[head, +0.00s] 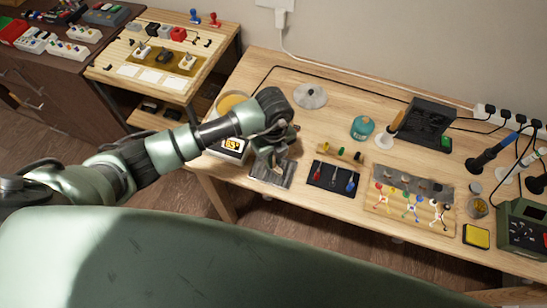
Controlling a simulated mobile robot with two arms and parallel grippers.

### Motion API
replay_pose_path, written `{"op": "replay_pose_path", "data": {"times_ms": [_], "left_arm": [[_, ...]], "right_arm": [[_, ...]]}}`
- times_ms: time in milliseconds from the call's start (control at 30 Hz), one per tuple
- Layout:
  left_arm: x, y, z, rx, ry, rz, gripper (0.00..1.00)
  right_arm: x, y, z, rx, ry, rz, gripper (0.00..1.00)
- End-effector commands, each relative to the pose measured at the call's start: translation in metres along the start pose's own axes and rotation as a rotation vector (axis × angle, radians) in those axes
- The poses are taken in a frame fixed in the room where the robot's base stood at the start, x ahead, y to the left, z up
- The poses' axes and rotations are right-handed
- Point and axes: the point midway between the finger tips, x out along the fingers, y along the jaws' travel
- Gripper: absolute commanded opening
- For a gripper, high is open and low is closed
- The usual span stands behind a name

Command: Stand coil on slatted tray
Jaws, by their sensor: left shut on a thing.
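My left gripper (274,156) is low over the left front of the light wooden bench, seen from above and behind. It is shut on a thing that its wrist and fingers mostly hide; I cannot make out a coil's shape. A grey metal plate or tray (268,177) shows directly below it at the bench's front edge; I cannot tell whether it has slats. A narrow wooden holder (348,157) with small yellow, green and dark pieces stands to the right of the gripper. My right gripper is not in view.
A black mat (325,185) with red and blue handled tools lies right of the gripper. A round amber dish (226,101) and a white-labelled box (233,146) are left of it. A grey disc (310,96) and a teal jar (362,127) stand behind. Bare bench lies between them.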

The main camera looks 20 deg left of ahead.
Motion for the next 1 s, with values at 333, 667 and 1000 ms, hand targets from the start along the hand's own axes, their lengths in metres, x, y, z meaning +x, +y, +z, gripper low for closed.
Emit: {"op": "replay_pose_path", "data": {"times_ms": [333, 667, 1000], "left_arm": [[0.002, 0.000, 0.000, 0.000, 0.000, 0.000, 0.37], [-0.004, -0.001, 0.000, 0.000, 0.000, -0.002, 0.37], [-0.067, -0.002, 0.001, 0.001, -0.002, -0.006, 0.37]], "right_arm": [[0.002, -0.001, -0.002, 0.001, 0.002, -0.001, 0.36], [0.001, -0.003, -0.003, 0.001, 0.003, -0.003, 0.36], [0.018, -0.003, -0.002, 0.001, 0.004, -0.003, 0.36]]}}
